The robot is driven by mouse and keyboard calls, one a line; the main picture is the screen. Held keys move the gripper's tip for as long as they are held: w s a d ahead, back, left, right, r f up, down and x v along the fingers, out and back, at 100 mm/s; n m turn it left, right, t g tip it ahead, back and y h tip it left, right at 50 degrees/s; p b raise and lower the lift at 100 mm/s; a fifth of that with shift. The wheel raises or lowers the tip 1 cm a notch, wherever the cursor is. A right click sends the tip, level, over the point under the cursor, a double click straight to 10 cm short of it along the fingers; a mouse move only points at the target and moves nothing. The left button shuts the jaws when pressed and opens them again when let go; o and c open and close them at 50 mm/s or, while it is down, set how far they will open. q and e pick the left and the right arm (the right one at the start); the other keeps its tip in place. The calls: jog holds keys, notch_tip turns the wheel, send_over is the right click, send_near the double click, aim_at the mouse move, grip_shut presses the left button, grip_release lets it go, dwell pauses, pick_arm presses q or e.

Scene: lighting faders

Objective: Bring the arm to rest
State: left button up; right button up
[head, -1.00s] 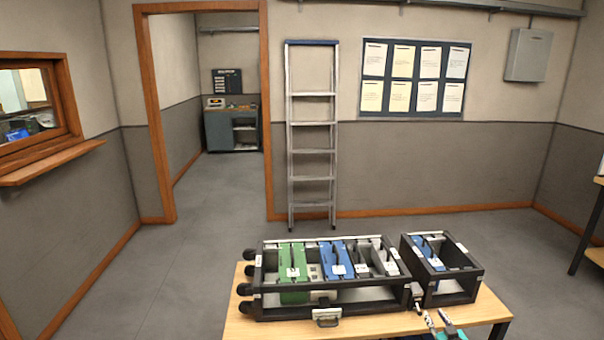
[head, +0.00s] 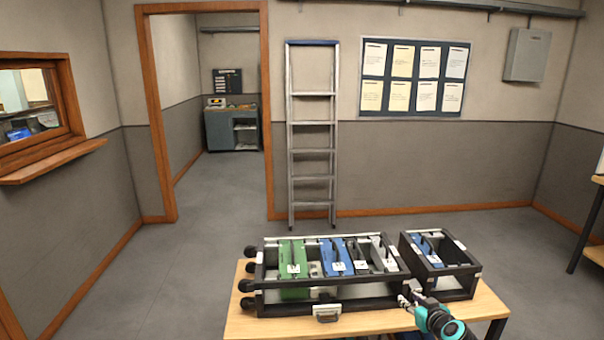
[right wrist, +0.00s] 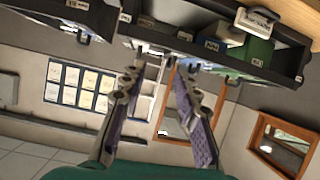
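My right gripper (head: 408,293) is at the front right of the table, by the gap between the two black racks, with its teal wrist behind it. In the right wrist view its two fingers (right wrist: 160,70) stand apart with nothing between them. The large black rack (head: 280,312) holds a green module (head: 292,258), a blue module (head: 336,258) and grey ones. The small black rack (head: 452,294) to its right holds a blue module (head: 424,252). Whether the gripper touches a rack cannot be told. My left gripper is not in view.
The wooden table (head: 240,325) has bare strips along its front and left edge. A ladder (head: 313,180) leans on the back wall beside a doorway. Another wooden table (head: 594,256) stands at the far right. The floor behind the racks is clear.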

jog(key=s+a+r+g, duration=0.2)
jog(key=s+a+r, duration=0.2)
jog(key=s+a, duration=0.3)
jog(key=s+a+r+g, duration=0.1)
jog(key=s+a+r, duration=0.4)
jog(key=s, duration=0.4)
jog(key=s+a+f+m+g, duration=0.1)
jog(key=s+a+f, duration=0.1)
jog(key=s, duration=0.8)
jog(key=s+a+f+m+g+h, duration=0.1)
jog(key=s+f+g, duration=0.1)
jog(key=s, duration=0.9)
jog(key=shift+a+f, duration=0.4)
jog(key=shift+f, duration=0.05)
